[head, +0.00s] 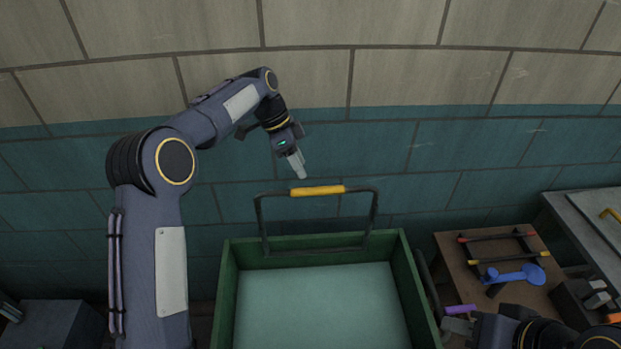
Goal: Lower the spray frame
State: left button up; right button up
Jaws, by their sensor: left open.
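The spray frame (375,216) is a dark hoop with a yellow grip (318,190) on its top bar. It stands raised at the back edge of a green tank (225,290). My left gripper (299,170) is open and empty, pointing down just above the left end of the yellow grip, apart from it as seen here. My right gripper (456,328) is at the lower right, beside the tank's right wall, close to a purple bar (460,309). Whether it is open or touches the bar is unclear.
The tank holds a pale green surface (320,310). To its right, a brown table (450,245) carries a rack with red and yellow handles (500,258) and a blue paddle-shaped item (518,275). A grey bench (590,225) stands far right. A tiled wall closes the back.

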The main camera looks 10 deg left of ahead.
aim_at(312, 188)
pick_arm(q)
jog(key=p+x, duration=0.1)
jog(key=x, duration=0.6)
jog(key=shift+d+f+p, duration=0.25)
jog(key=shift+f+p, duration=0.05)
grip_shut()
